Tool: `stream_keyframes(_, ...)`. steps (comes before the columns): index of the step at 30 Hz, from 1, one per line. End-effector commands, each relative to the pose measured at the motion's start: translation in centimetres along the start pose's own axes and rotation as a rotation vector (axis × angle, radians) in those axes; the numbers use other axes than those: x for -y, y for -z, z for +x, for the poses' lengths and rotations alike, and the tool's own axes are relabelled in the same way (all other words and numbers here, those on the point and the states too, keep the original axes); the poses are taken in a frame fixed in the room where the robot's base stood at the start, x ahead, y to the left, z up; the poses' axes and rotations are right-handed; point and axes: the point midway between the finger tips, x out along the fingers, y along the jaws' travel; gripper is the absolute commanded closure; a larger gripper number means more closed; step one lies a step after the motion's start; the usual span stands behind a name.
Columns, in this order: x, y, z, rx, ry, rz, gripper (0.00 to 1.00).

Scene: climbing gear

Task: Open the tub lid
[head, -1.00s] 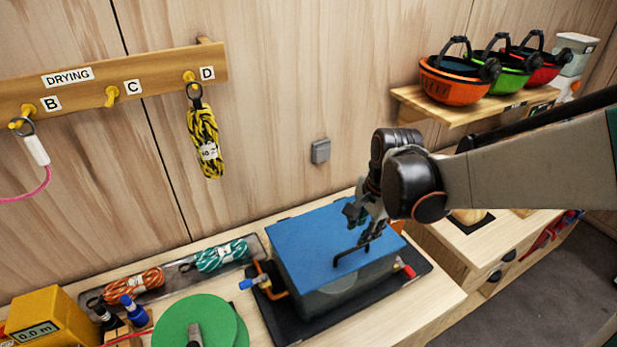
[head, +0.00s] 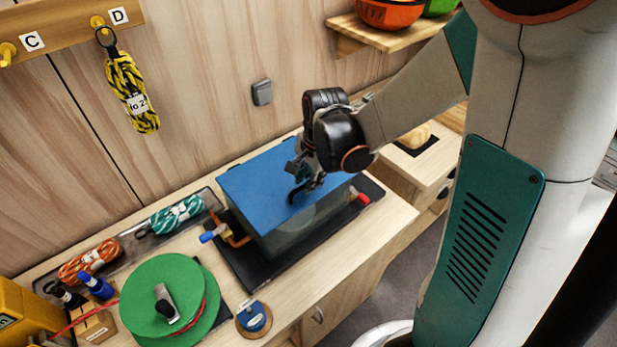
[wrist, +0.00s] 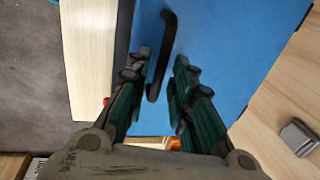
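The tub (head: 290,238) is a grey, see-through box with a flat blue lid (head: 262,180) lying shut on top. A black bar handle (head: 293,194) stands near the lid's front edge. My gripper (head: 303,184) is over the lid at the handle, and my arm comes in from the right. In the wrist view, my gripper (wrist: 162,72) is open, with the handle (wrist: 161,60) between its two fingers, nearer the left one. I cannot tell whether a finger touches it. The wrist and fingers partly cover the handle in the head view.
The tub stands on a black mat (head: 238,272) on the wooden bench. A green rope reel (head: 155,290) and a small blue round item (head: 253,317) are at the front left. A tray with orange and teal ropes (head: 176,215) lies behind. A yellow-black rope (head: 130,92) hangs above.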

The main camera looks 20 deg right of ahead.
Motion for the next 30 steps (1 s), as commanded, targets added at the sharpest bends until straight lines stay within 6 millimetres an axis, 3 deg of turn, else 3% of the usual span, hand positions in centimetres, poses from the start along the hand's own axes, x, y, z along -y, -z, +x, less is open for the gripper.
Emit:
stream_keyframes(14,0.4,0.0,-0.7,-0.001,-0.026,-0.001,1.00)
stream_keyframes(23,2.7,0.0,-4.0,0.000,-0.140,-0.001,1.00)
stream_keyframes(30,6.4,0.0,-7.4,0.000,-0.136,-0.001,1.00)
